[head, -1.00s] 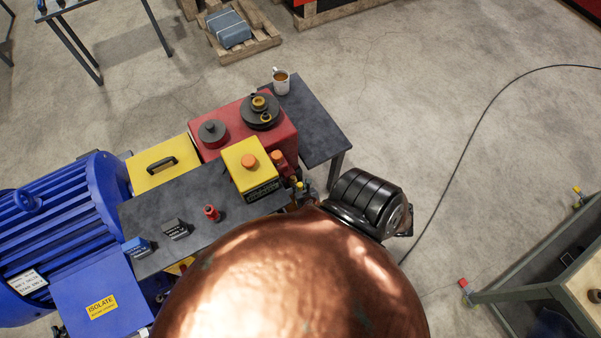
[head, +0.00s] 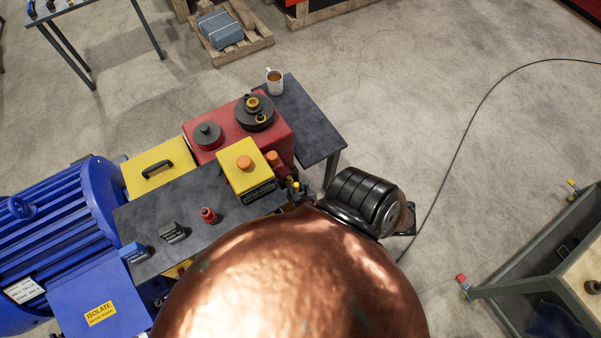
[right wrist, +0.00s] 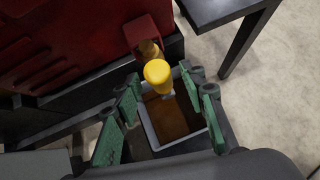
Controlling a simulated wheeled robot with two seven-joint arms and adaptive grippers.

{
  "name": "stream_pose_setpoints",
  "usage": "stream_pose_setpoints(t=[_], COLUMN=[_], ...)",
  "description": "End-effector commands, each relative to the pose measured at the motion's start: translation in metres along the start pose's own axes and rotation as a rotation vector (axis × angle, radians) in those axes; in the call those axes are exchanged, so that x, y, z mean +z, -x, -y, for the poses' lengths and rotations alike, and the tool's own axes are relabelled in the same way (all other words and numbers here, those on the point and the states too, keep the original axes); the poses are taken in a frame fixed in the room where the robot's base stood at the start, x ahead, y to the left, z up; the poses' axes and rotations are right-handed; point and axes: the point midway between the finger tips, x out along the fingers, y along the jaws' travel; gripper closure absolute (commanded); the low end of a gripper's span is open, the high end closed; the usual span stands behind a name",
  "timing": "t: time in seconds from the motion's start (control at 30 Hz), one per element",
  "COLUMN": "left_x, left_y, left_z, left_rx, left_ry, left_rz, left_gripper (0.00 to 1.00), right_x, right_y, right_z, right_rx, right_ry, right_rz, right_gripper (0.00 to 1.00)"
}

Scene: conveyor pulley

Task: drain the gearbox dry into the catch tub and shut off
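The red gearbox (head: 272,136) stands beyond the dark bench in the head view, and its dark red side (right wrist: 60,60) fills the left of the right wrist view. A brass drain fitting (right wrist: 150,50) with a round yellow knob (right wrist: 157,73) sticks out from a red block on it. Below the knob is the grey-rimmed catch tub (right wrist: 183,146) with brown oil inside. I cannot tell whether oil is flowing. My right gripper (head: 299,189) is open, its green-padded fingers on either side of the knob, apparently not closed on it. My left gripper is not in view.
A yellow box with an orange button (head: 245,162) stands close to my right gripper. The dark bench (head: 190,200) carries small blocks and a red piece. A mug (head: 274,80) stands on the side table (head: 315,140). The blue motor (head: 60,220) is at left. A cable crosses the open floor.

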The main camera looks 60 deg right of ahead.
Motion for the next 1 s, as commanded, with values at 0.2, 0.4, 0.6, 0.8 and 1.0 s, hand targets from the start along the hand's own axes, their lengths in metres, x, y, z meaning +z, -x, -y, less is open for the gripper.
stream_pose_setpoints(t=[0.2,0.4,0.6,0.8,1.0], left_x=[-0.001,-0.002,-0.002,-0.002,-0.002], left_y=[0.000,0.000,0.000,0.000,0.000], left_z=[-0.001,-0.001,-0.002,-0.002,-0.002], left_rx=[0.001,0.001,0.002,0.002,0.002], left_ry=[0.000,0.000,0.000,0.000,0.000], left_rz=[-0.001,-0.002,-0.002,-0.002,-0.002], left_gripper=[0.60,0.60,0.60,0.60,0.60], right_x=[-0.002,-0.001,-0.001,-0.001,-0.001], right_y=[0.045,0.081,0.100,0.103,0.102], right_z=[0.000,0.001,0.001,0.000,0.000], right_rx=[0.003,0.001,0.000,0.000,0.000], right_ry=[-0.001,0.000,0.000,0.000,0.001], right_rz=[-0.002,-0.002,-0.001,0.000,-0.001], right_gripper=[0.62,0.62,0.62,0.62,0.62])
